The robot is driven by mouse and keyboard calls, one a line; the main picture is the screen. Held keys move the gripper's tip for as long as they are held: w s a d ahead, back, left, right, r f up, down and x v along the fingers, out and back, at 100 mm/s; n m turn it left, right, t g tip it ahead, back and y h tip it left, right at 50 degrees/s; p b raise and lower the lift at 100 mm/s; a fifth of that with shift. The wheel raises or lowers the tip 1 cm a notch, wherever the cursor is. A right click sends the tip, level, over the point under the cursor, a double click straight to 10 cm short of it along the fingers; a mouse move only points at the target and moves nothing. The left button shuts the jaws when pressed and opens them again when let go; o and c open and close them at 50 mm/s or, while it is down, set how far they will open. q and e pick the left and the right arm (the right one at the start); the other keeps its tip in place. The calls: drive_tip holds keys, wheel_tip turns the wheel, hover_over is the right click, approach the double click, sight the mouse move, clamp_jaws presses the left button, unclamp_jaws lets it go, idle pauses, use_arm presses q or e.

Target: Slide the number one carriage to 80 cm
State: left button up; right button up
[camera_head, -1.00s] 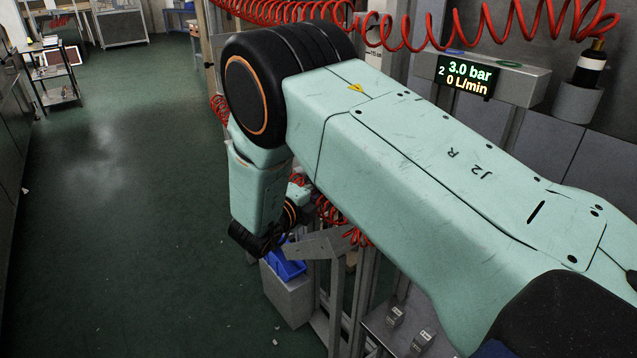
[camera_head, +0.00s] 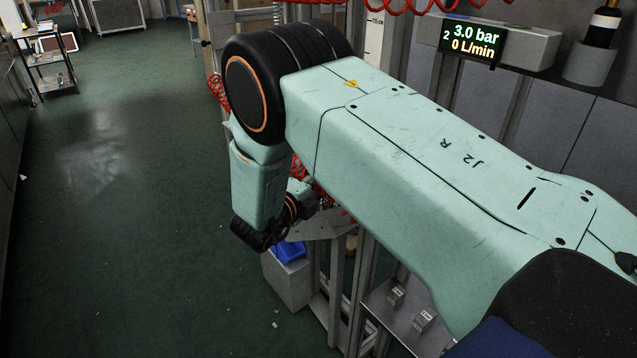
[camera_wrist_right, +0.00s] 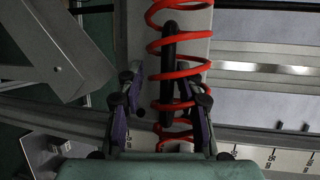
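In the right wrist view my right gripper (camera_wrist_right: 167,82) is open, with one finger on each side of an upright black handle-like bar (camera_wrist_right: 169,62). A gap shows between the bar and the left finger; I cannot tell whether the right finger touches it. A red coiled hose (camera_wrist_right: 180,18) runs in front of the bar. A grey plate (camera_wrist_right: 133,35) lies behind them. No carriage number is readable. In the head view my right arm covers much of the rig. My left gripper is not in view.
A display (camera_head: 470,42) reads 3.0 bar and 0 L/min. Metal rails (camera_wrist_right: 255,68) run sideways in the wrist view, with a slanted grey panel (camera_wrist_right: 50,45) at left. A blue bin (camera_head: 290,252) sits low beside the posts. Green floor (camera_head: 130,210) at left is mostly clear.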

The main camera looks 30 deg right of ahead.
drive_tip(key=shift+r, duration=0.1)
drive_tip(key=shift+a, duration=0.3)
drive_tip(key=v, duration=0.7)
drive_tip(key=shift+s, duration=0.15)
